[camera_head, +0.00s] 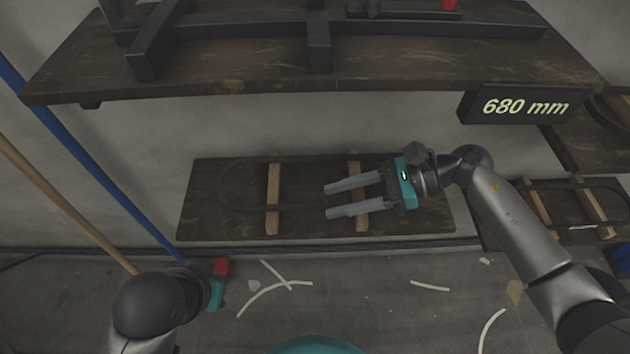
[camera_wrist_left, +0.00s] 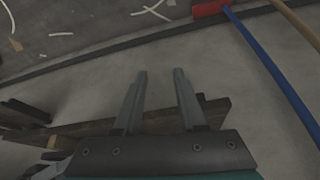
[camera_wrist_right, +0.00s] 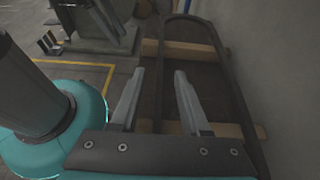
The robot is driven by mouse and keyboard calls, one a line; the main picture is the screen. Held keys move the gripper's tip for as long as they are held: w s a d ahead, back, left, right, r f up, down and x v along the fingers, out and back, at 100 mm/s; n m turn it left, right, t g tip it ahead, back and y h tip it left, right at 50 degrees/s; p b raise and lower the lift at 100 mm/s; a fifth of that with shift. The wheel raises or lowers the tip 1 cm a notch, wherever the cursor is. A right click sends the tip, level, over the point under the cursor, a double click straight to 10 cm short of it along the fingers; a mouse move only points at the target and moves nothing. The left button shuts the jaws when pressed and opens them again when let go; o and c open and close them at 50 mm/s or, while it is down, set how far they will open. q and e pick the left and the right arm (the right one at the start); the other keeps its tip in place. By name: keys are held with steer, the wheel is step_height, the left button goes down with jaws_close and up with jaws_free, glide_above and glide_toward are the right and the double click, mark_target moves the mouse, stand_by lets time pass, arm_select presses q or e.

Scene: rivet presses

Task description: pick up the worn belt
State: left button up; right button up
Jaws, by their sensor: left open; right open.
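A dark belt (camera_wrist_right: 237,92) lies as a long loop across two light wooden slats (camera_head: 273,195) on the low dark shelf board (camera_head: 205,222). Its thin, dark outline is hard to make out against the board in the head view. My right gripper (camera_head: 326,200) is open and empty over the right part of this loop, with its fingers pointing left across the right slat. In the right wrist view the fingers show in front of the loop and slats. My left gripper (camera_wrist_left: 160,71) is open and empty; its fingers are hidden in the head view.
Another dark loop on slats (camera_head: 590,205) lies at the right. An upper shelf (camera_head: 390,75) with a "680 mm" sign (camera_head: 520,106) overhangs the low board. A blue pole (camera_head: 90,160) and a wooden pole (camera_head: 65,200) lean at the left. Pale strips litter the floor.

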steer(key=shift+x, duration=1.05)
jaws_close()
